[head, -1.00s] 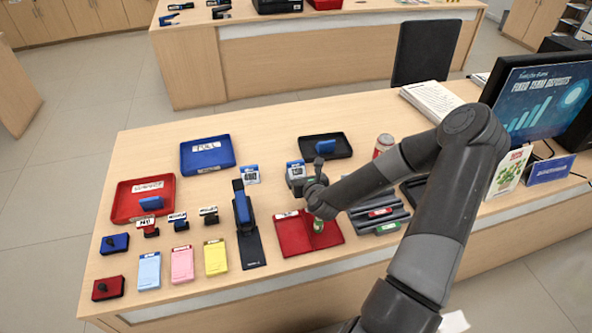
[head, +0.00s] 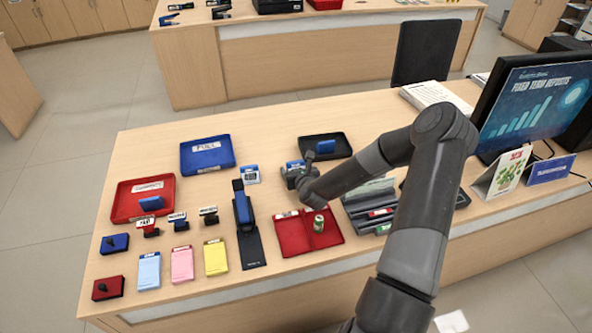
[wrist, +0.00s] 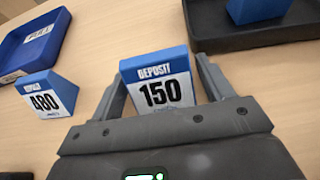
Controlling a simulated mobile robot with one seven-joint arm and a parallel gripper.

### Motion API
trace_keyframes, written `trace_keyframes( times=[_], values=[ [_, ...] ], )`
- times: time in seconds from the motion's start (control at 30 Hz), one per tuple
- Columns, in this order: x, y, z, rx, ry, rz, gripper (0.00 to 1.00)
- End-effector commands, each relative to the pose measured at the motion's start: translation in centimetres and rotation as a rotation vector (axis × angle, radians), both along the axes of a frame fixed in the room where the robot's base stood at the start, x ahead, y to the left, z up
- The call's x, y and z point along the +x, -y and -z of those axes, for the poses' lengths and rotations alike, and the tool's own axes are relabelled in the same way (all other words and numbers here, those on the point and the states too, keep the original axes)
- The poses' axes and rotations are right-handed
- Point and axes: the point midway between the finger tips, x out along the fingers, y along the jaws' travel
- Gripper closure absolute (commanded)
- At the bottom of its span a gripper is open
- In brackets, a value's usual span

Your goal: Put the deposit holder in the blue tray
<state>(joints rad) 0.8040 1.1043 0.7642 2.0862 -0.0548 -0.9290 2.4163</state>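The deposit holder (head: 292,167) is a small blue block with a white face, standing on the counter. In the wrist view the holder (wrist: 160,88) reads "150" and stands between my fingers. My gripper (head: 298,175) is right at it; in the wrist view the gripper (wrist: 162,75) has its fingers wide apart, one on each side of the holder. The fingers lie very close to its sides, and firm contact does not show. The holder's lower part is hidden by my gripper. The blue tray (head: 190,168), labelled "FULL", lies to the left; its corner (wrist: 60,25) shows in the wrist view.
A similar blue-and-white holder (head: 251,175) marked "480" stands between the deposit holder and the blue tray. A black tray (head: 341,143) with a blue item is just behind. A red tray (head: 290,240) with a small upright roll (head: 318,224) lies in front.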

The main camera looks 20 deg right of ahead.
Motion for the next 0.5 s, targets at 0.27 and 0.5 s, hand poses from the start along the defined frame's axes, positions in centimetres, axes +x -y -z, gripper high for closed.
trace_keyframes(
  times=[0.27,0.5],
  values=[
    [-0.01,0.0,-0.03,0.0,0.0,0.0,0.5],
    [-0.01,0.0,-0.04,0.0,0.001,0.0,0.69]
  ],
)
